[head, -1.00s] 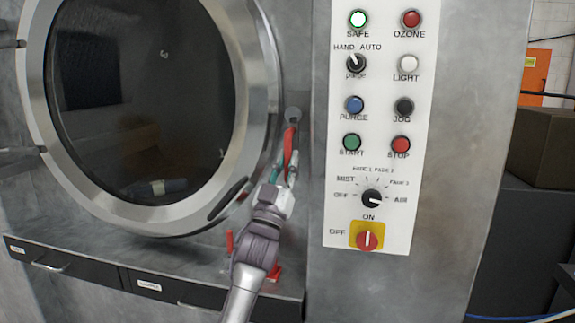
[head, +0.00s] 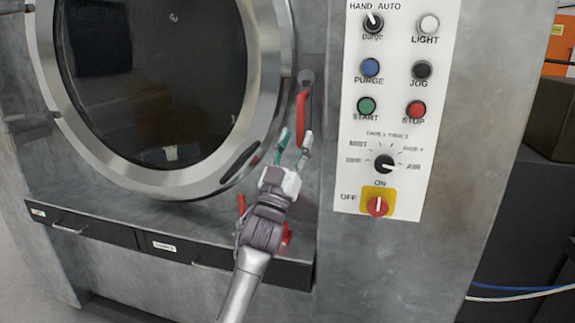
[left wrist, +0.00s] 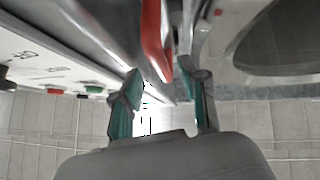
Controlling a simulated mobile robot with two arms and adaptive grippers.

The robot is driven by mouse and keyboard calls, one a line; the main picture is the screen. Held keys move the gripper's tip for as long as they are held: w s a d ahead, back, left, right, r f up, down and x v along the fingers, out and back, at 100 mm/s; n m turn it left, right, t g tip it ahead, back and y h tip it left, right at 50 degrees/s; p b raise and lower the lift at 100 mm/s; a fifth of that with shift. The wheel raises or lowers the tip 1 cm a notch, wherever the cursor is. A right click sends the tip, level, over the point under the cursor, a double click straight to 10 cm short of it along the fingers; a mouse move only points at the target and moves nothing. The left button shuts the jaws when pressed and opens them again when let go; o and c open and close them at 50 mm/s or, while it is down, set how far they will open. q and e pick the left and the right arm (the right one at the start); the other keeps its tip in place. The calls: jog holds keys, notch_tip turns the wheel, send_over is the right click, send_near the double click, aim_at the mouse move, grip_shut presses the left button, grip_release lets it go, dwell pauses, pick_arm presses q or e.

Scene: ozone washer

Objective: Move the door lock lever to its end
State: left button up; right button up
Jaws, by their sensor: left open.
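The door lock lever (head: 302,112) is a red handle hanging down from a grey pivot (head: 306,77), between the round door and the button panel. In the left wrist view the red lever (left wrist: 154,38) comes down from the top, its lower end near the gap between my fingers. I cannot tell whether a finger touches the lever. My right gripper is out of view.
The round washer door (head: 262,115) with a thick metal rim stands to the left. The white button panel (head: 398,140) is close on the right. Below are a ledge with red parts (head: 286,232) and drawers (head: 190,252) with handles.

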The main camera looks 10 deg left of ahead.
pick_arm(q)
jog(key=v, duration=0.8)
